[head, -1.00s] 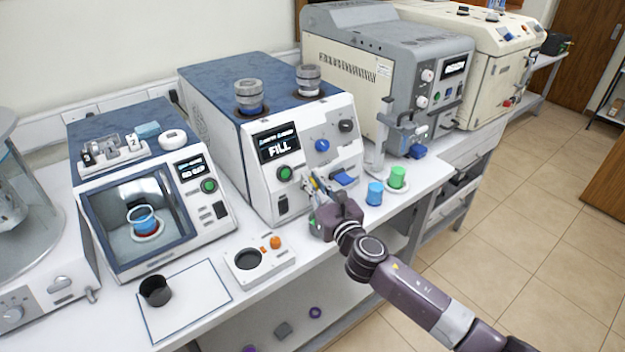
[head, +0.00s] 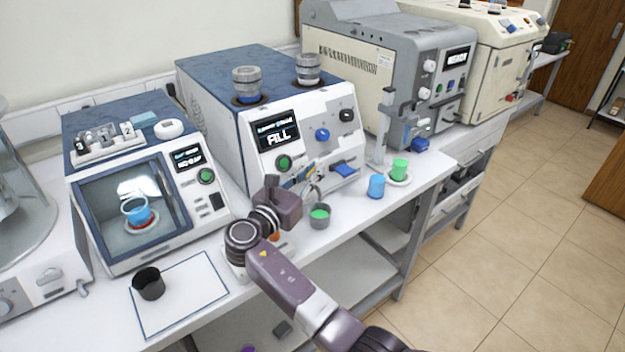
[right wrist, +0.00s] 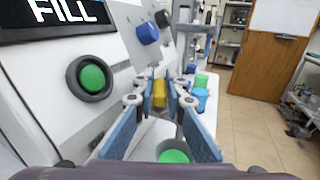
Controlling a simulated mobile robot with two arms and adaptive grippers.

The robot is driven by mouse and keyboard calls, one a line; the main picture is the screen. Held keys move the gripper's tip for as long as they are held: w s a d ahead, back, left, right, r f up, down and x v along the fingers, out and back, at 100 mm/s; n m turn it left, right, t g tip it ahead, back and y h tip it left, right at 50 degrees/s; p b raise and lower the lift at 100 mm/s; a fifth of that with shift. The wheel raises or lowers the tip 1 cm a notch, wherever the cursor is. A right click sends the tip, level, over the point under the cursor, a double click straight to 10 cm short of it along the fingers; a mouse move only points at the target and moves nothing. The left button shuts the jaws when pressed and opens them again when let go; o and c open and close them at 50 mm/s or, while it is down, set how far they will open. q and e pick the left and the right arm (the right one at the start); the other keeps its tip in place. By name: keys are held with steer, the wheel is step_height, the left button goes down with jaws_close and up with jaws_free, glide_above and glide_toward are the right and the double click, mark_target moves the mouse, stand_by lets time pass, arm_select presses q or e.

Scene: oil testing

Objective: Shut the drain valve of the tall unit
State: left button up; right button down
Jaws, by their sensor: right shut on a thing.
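The blue-and-white unit (head: 215,92) with the FILL display stands mid-bench, with two grey-capped fittings on top. My right gripper (head: 308,178) is at its lower front. In the right wrist view the fingers (right wrist: 160,90) are closed around a small yellow piece (right wrist: 160,94), which looks like the drain valve handle. My fingers hide part of it, so its exact angle is hard to tell. A grey cup with green inside (head: 320,215) stands below the gripper; its green content also shows in the right wrist view (right wrist: 174,156). My left gripper is not in view.
A blue lever (head: 345,170) and a blue knob (head: 322,134) are on the same front. Blue (head: 376,186) and green (head: 399,168) cups stand to the right. A black cup (head: 149,283) is at left on a white mat (head: 195,300). My arm covers the small tray.

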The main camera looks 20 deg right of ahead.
steer(key=shift+m+g+h+b, duration=1.4)
steer(key=shift+m+g+b, duration=0.2)
steer(key=shift+g+b, duration=0.5)
steer(key=c, duration=2)
jaws_free()
steer(key=shift+o, duration=0.2)
